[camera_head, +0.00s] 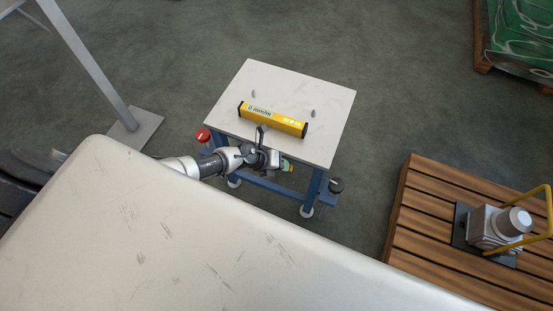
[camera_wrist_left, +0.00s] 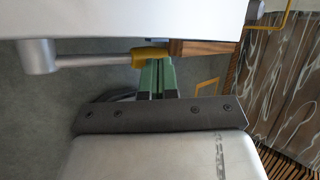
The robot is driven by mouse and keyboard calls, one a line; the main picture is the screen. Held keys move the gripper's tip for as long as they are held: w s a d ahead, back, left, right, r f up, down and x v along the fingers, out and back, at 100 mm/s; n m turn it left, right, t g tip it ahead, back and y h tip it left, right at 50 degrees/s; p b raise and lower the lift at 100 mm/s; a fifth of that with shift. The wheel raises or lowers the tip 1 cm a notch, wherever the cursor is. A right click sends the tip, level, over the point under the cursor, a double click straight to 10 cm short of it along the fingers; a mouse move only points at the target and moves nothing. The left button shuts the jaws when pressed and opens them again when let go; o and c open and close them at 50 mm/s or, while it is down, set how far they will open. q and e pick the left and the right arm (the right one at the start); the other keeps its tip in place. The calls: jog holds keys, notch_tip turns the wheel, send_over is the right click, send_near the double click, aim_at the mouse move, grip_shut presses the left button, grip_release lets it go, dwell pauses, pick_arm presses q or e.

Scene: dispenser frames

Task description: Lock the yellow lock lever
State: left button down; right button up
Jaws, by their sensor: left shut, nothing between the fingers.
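The lock lever shows in the left wrist view as a grey rod from a grey round hub, with a yellow end (camera_wrist_left: 150,57). It lies roughly level in the picture, just below a pale panel edge. My left gripper (camera_wrist_left: 157,66) has green fingers, shut with nothing between them. Their tips are at the yellow end and overlap it in the picture; whether they touch it I cannot tell. In the head view my left gripper (camera_head: 286,163) is at the near edge of the white-topped table (camera_head: 325,100). A small yellow patch (camera_head: 290,168) shows by its fingers. My right gripper is not in view.
A yellow level bar (camera_head: 272,119) lies on the table between small grey pegs. A red knob (camera_head: 202,135) and a dark knob (camera_head: 336,185) sit at the blue frame's sides. A wooden pallet (camera_head: 430,215) bears a grey machine (camera_head: 495,228). Open floor lies behind the table.

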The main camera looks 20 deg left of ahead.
pick_arm(q)
jog(key=f, duration=0.1)
jog(key=d+f+b, duration=0.1)
jog(key=f, duration=0.1)
jog(key=shift+d, duration=0.25)
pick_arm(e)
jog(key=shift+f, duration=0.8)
pick_arm(q)
jog(key=shift+s+d+f, duration=0.1)
jog(key=shift+s, duration=0.05)
